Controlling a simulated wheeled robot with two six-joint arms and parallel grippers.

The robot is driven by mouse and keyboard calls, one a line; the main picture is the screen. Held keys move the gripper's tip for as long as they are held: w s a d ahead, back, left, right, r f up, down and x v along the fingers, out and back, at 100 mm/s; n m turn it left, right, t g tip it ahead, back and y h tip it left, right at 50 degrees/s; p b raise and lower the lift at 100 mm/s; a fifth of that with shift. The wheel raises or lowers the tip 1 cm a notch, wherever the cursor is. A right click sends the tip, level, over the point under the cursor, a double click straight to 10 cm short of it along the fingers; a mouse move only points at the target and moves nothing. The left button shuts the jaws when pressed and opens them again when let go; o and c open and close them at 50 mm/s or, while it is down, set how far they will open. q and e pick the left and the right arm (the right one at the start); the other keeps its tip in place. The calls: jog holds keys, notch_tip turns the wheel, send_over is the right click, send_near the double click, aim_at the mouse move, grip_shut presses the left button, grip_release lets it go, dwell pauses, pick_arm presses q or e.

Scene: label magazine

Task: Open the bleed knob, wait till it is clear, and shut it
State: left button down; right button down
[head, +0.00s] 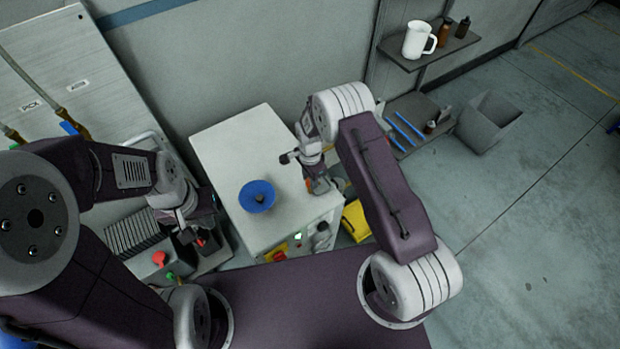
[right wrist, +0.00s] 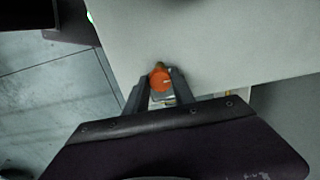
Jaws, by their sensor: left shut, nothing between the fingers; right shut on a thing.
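The bleed knob (right wrist: 160,78) is a small orange round knob in the right wrist view, at the edge of a pale cabinet top. My right gripper (right wrist: 158,88) has its two fingers closed on either side of this knob. In the head view my right gripper (head: 318,186) is at the right side of the white cabinet (head: 240,135), and mostly hides the knob. My left gripper (head: 201,241) is shut and empty, left of the cabinet, above a grey machine part. I cannot tell from these frames how far the knob is turned or whether anything flows.
A blue dish (head: 257,196) sits on the cabinet top. A red switch on yellow (head: 275,255) and a green light (head: 298,236) are on its front. A red button (head: 159,259) is at lower left. A shelf (head: 425,50) holds a white jug (head: 417,40). A grey bin (head: 489,122) stands right.

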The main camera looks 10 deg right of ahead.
jog(key=shift+n, duration=0.3)
jog(key=n+b, duration=0.1)
jog(key=n, duration=0.6)
jog(key=shift+w+b, duration=0.1)
jog(key=shift+b, duration=0.3)
jog(key=n, duration=0.4)
jog(key=n+b, duration=0.1)
jog(key=n, duration=0.3)
jog(key=shift+n, duration=0.3)
jog(key=n, duration=0.6)
jog(key=shift+r, duration=0.1)
jog(key=n, duration=0.3)
jog(key=shift+n+b, duration=0.3)
jog(key=shift+n, duration=1.9)
